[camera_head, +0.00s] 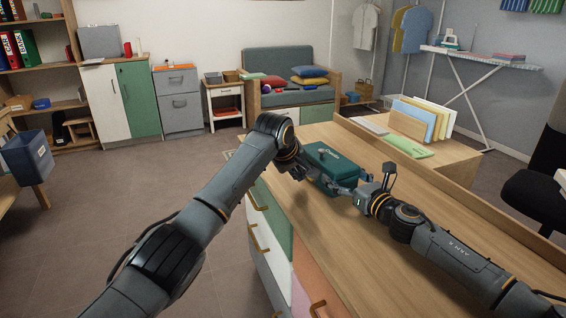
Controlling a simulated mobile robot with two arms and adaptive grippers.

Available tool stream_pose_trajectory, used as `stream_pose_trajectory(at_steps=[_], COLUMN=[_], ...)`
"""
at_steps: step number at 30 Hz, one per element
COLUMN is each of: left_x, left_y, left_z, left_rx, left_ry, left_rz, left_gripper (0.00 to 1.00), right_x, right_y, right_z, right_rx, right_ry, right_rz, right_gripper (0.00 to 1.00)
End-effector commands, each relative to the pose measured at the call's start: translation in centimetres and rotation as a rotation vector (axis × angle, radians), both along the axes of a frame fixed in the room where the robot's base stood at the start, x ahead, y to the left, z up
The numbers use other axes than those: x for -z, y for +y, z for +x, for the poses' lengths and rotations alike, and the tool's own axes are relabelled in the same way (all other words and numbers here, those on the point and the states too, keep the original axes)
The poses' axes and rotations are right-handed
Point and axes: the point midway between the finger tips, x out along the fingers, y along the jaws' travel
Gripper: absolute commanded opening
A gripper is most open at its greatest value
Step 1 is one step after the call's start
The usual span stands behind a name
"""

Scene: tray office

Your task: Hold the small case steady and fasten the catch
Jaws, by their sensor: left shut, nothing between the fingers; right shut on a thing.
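The small case (328,160) is a teal box. It sits on the wooden desk top (400,235) with its lid down. My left gripper (299,173) is shut with nothing in it, close to the left side of the case; its fingers are small and partly hidden by the arm. My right gripper (347,190) is at the near right side of the case and is shut on the case. The catch is too small to make out, so I cannot tell whether it is fastened.
A wooden file holder (407,124) with folders stands at the back right, beside a green pad (408,147). A raised wooden edge (440,179) runs along the desk's far side. The desk top nearer me is clear. A black chair (537,190) stands at the right.

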Motion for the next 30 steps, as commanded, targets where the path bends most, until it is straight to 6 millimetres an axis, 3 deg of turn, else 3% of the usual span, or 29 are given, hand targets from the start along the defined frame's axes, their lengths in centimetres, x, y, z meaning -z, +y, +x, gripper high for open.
stream_pose_trajectory(at_steps=[4,18,30], left_x=[0.2,-6.3,-7.3], left_y=[1.8,4.0,4.4], left_z=[-1.0,-6.0,-7.0], left_rx=[-0.001,-0.001,-0.001], left_ry=[-0.001,-0.002,0.002], left_rz=[0.001,0.001,0.002], left_gripper=[0.00,0.00,0.00], right_x=[0.1,0.1,0.0], right_y=[0.1,0.0,0.0], right_z=[0.0,0.0,0.0], right_rx=[-0.001,0.000,0.000], right_ry=[0.001,0.001,0.001], right_rz=[0.000,0.000,-0.001], right_gripper=[0.39,0.39,0.39])
